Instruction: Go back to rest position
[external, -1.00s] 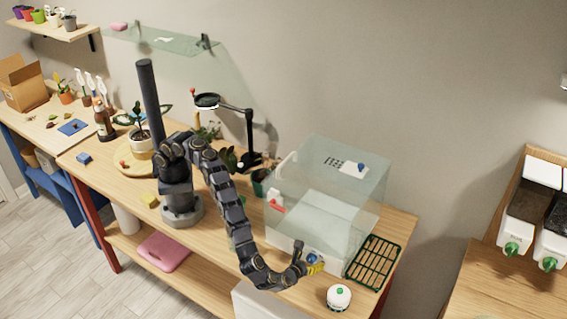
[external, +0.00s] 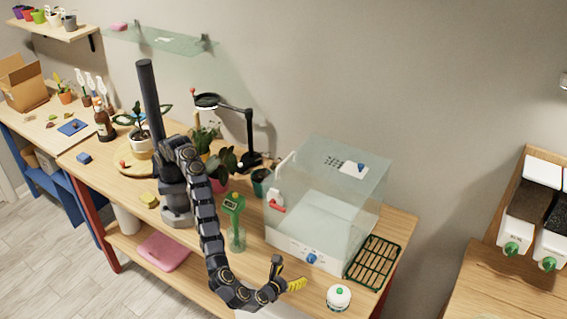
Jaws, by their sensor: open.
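My gripper (external: 287,276) is open at the front of the wooden table, in front of the clear box. One dark finger points up and a yellow part shows at its right side; I cannot tell whether the yellow is a fingertip pad or a separate thing. No held object can be made out. My arm reaches forward from its base on the table, bending low near the front edge.
The clear box (external: 325,205) with a blue knob stands right of my arm. A green rack (external: 374,262) and a white round container (external: 339,297) lie beside it.

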